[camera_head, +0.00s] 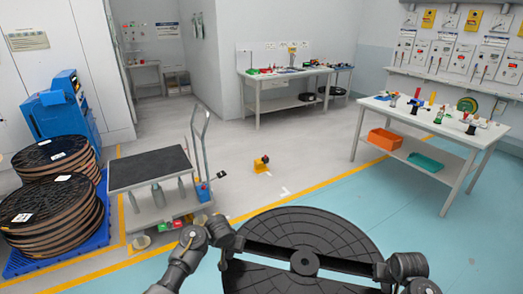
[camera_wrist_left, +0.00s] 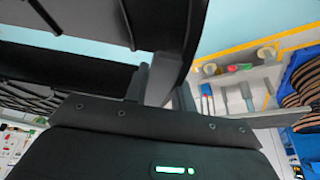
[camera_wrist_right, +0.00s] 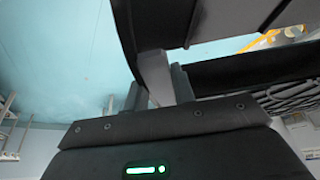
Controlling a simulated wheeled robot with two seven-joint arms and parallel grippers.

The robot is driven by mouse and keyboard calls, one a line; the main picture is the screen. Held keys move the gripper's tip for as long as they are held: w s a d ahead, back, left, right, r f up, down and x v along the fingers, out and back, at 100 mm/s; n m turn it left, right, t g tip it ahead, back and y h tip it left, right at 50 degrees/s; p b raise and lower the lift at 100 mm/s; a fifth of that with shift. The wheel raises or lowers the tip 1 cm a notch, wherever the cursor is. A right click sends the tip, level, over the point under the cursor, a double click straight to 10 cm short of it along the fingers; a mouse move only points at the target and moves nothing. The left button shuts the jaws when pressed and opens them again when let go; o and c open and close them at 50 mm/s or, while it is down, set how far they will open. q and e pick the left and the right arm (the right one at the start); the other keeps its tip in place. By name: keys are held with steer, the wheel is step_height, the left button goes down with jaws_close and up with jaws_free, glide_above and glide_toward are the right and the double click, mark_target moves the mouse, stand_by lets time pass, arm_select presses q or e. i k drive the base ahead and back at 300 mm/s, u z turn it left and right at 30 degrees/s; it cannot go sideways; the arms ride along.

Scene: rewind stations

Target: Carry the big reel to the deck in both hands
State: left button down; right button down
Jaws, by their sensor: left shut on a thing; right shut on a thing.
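The big reel (camera_head: 312,228) is a black, ribbed disc with a round hub and a wide slot across it. It is held in front of me at the bottom of the head view, its lower part cut off. My left gripper (camera_head: 240,243) is shut on its left side, and my right gripper (camera_head: 380,270) is shut on its right side. The fingers of each close on the reel's rim in the left wrist view (camera_wrist_left: 190,35) and the right wrist view (camera_wrist_right: 125,40). A cart with a flat dark top (camera_head: 150,167) stands ahead left; I cannot tell whether this is the deck.
Stacked reels (camera_head: 50,215) stand on a blue pallet (camera_head: 60,262) at left, near a blue machine (camera_head: 62,110). A yellow object (camera_head: 262,165) lies on the floor ahead. A white table (camera_head: 430,115) with small items is at right. Blue floor (camera_head: 390,200) there is clear.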

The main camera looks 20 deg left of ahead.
mark_target(149, 165)
steer(key=u, duration=1.4)
steer(key=i, duration=3.75)
steer(key=u, duration=0.1)
